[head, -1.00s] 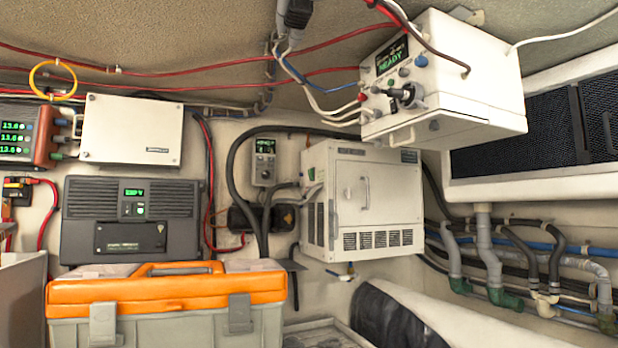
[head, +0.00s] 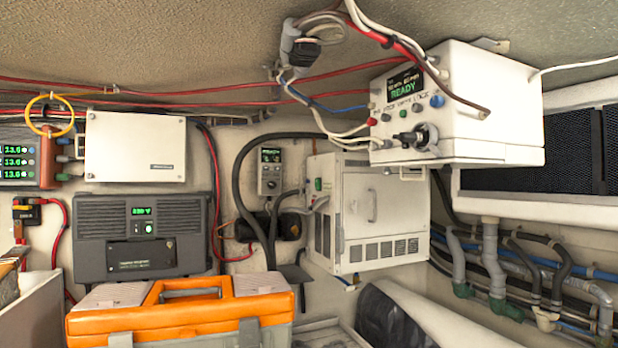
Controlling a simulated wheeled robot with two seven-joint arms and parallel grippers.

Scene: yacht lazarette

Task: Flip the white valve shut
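I cannot pick out a white valve for certain. A cream-white fitting (head: 546,318) sits low on the pipes at the right, between green fittings (head: 506,307); it is too small to tell whether it has a lever or how that is set. A small fitting (head: 348,284) with a blue part hangs under the white cabinet (head: 372,212), and its detail is unclear. Neither of my grippers shows in the head view.
An orange-lidded toolbox (head: 185,312) stands at the front left. A white control box (head: 490,110) reading READY hangs at the upper right, with cables looping over it. A dark charger unit (head: 140,236) is on the back wall. A dark cylinder (head: 385,315) lies low in the middle.

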